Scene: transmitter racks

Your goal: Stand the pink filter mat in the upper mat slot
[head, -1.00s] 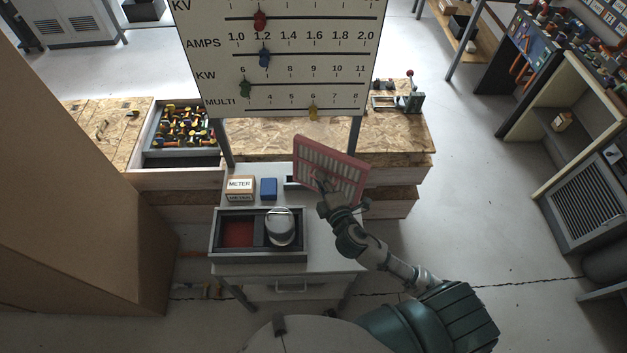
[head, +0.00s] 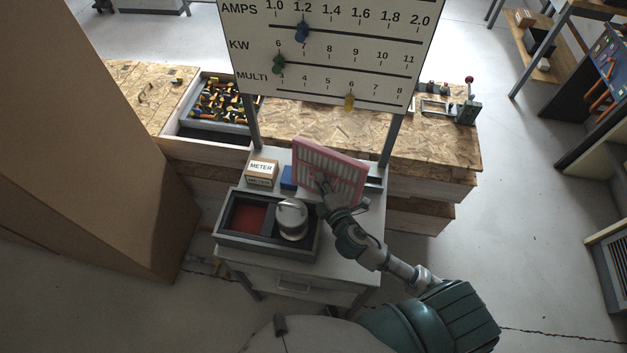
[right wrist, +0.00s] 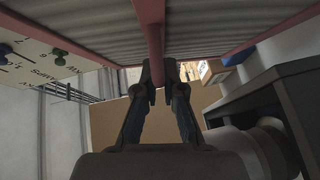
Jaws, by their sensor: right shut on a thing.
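The pink filter mat (head: 333,168) is a pink frame with pale pleats. It is held upright and a little tilted above the small grey table (head: 345,254). My right gripper (head: 325,190) is shut on the mat's pink middle bar, which also shows in the right wrist view, where the mat (right wrist: 222,30) fills the top and the fingertips (right wrist: 160,72) close on the bar. The mat hides part of the tabletop behind it. I cannot make out the upper mat slot. My left gripper is not in view.
On the small table are a METER box (head: 261,172), a blue block (head: 288,178) and a dark tray (head: 227,238) holding a silver round object (head: 292,219). A scale board (head: 330,50) stands behind on posts. A large brown panel (head: 90,130) fills the left.

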